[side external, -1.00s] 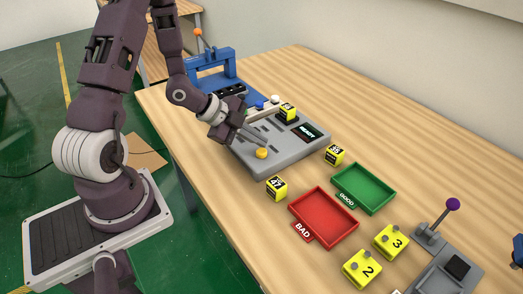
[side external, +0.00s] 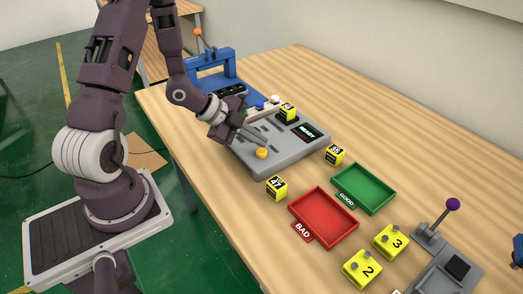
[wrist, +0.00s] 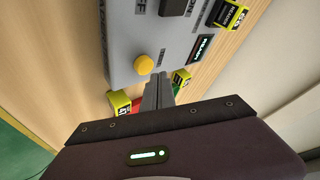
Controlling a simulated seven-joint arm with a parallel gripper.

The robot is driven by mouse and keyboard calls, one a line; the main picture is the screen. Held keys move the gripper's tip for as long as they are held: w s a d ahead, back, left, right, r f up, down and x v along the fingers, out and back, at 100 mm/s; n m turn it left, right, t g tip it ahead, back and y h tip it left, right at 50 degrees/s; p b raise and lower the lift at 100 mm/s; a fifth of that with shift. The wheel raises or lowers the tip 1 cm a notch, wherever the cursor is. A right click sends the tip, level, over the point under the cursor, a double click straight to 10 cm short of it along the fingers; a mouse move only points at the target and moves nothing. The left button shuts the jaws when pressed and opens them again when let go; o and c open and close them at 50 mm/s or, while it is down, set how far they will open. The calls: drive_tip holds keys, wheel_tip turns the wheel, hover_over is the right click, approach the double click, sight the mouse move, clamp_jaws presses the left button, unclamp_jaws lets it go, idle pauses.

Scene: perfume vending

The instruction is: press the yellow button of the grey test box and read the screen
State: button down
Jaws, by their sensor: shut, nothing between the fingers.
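The grey test box (side external: 284,158) stands on the wooden table, and it also shows in the wrist view (wrist: 120,40). Its yellow button (side external: 262,153) is on the near part of its top; it shows as a round cap in the wrist view (wrist: 142,65). Its dark screen (side external: 307,133) is lit and appears to read "READY"; it also shows in the wrist view (wrist: 200,46). My gripper (side external: 262,139) is shut and empty, its fingertips just behind and above the button, seemingly apart from it. A yellow cube (side external: 287,112) sits at the box's far end.
Yellow cubes stand beside the box, one on the left (side external: 276,187) and one on the right (side external: 334,154). A red BAD tray (side external: 297,229) and a green GOOD tray (side external: 346,195) lie nearer. Cubes 2 (side external: 362,269) and 3 (side external: 391,242) stand near a purple-knobbed lever (side external: 452,204).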

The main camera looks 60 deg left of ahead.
sight(257, 151)
drive_tip(key=shift+f, duration=0.15)
idle(0.8)
drive_tip(key=shift+f, duration=0.3)
drive_tip(key=shift+f, duration=0.45)
idle(0.6)
drive_tip(key=shift+r, duration=0.9)
drive_tip(key=shift+r, duration=2.5)
